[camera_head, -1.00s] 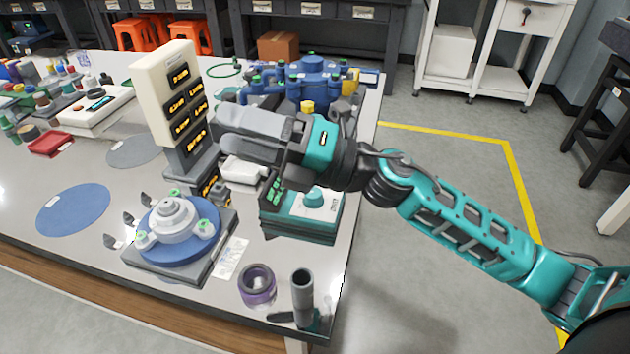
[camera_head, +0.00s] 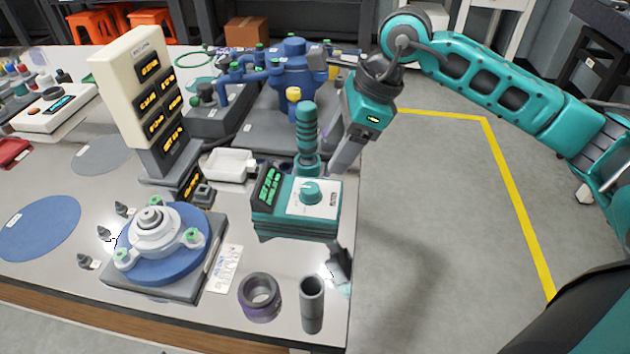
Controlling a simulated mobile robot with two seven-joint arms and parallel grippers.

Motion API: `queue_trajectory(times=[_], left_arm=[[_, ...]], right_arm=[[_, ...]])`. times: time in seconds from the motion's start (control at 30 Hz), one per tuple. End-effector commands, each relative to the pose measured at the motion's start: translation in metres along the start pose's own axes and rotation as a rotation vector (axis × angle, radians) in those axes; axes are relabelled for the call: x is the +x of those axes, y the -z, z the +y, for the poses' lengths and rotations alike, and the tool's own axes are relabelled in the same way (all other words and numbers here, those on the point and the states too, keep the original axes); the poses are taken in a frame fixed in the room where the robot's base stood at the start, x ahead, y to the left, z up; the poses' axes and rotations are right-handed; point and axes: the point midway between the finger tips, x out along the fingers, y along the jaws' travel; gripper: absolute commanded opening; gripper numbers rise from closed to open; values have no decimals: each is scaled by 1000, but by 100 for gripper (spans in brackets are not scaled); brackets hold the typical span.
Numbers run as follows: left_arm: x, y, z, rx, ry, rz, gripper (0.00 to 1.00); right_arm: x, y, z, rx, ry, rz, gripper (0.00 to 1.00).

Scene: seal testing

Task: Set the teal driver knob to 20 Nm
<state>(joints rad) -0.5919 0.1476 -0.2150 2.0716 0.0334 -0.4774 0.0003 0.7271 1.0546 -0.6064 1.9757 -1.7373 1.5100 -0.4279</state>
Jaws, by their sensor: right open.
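The teal driver unit (camera_head: 296,228) is a box with a white top plate, standing near the table's right edge. Its round teal knob (camera_head: 311,190) sits on that plate, with a pale pointer line. A green-lit display (camera_head: 268,186) is on the unit's left; I cannot read its value. A teal ribbed handle (camera_head: 307,130) stands upright behind the unit. My right gripper (camera_head: 343,160) is open and empty, fingers pointing down, above and behind the knob to its right and apart from it. My left gripper is not in view.
A grey tube (camera_head: 312,303) and a purple-based ring (camera_head: 259,296) stand in front of the unit. A flanged part on a blue disc (camera_head: 160,240) is to the left. A cream panel with lit displays (camera_head: 130,80) and a blue valve assembly (camera_head: 293,75) stand behind.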

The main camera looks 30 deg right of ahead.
Motion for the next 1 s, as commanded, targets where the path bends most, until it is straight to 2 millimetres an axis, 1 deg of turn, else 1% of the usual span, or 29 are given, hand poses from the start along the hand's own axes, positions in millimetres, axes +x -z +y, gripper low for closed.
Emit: queue_trajectory(times=[0.03,0.2,0.3,0.43,0.6,0.9,1.0], left_arm=[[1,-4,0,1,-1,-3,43],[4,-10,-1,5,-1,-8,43],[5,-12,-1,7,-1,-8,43],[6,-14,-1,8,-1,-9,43],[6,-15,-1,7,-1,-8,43],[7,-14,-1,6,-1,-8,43],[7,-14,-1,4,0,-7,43]], right_arm=[[14,0,1,0,-6,-2,65],[51,0,2,0,-7,-2,65],[69,-1,1,1,-5,-4,65],[86,-1,1,0,-5,-4,65],[97,-1,1,0,-3,-4,65],[99,-1,1,0,-3,-4,65],[99,-1,1,0,-3,-4,55]])
